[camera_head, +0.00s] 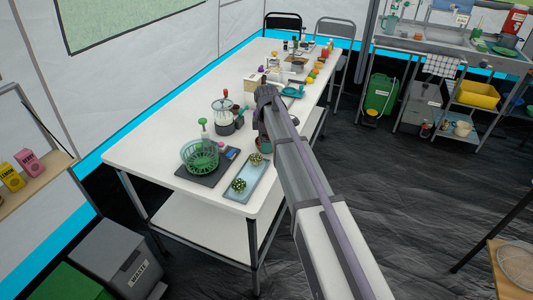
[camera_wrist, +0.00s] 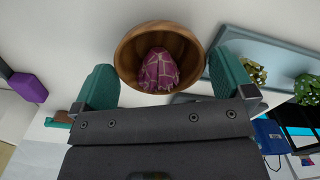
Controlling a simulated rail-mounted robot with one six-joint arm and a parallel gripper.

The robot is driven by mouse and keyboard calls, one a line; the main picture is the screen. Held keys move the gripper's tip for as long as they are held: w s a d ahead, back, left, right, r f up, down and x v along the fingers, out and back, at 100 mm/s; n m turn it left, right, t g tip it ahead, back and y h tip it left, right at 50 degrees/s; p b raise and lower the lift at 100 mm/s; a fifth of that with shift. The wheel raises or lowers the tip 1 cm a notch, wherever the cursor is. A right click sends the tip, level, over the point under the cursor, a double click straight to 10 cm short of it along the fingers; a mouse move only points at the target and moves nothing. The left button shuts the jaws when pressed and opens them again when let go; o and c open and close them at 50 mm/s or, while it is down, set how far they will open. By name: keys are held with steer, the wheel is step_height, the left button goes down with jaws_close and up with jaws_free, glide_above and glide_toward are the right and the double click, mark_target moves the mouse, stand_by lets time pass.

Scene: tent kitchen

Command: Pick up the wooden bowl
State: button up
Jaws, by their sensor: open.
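The round wooden bowl (camera_wrist: 127,58) stands on the white table at the top middle of the wrist view. A purple, leafy-looking item (camera_wrist: 158,70) lies inside it. My gripper (camera_wrist: 166,75) is open, with one teal finger on each side of the bowl's near part. The left finger is close to the bowl's rim; I cannot tell whether it touches. Nothing is held. The near edge of the bowl ends close to the dark gripper body. In the head view my arm reaches over the table and hides most of the bowl.
A blue tray (camera_head: 236,192) with gold and green patterned items lies close by; it also shows in the wrist view (camera_wrist: 270,48). A green wire basket (camera_head: 199,155), a scale and a glass jar (camera_head: 222,111) stand near. Several items crowd the table's far end.

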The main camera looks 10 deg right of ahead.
step_height(320, 180, down, 2)
steer(key=shift+f+b, duration=0.15)
steer(key=shift+b, duration=0.2)
steer(key=shift+r, duration=0.25)
steer(key=c, duration=0.7)
steer(key=shift+r+p, duration=0.1)
steer(key=shift+p, duration=0.25)
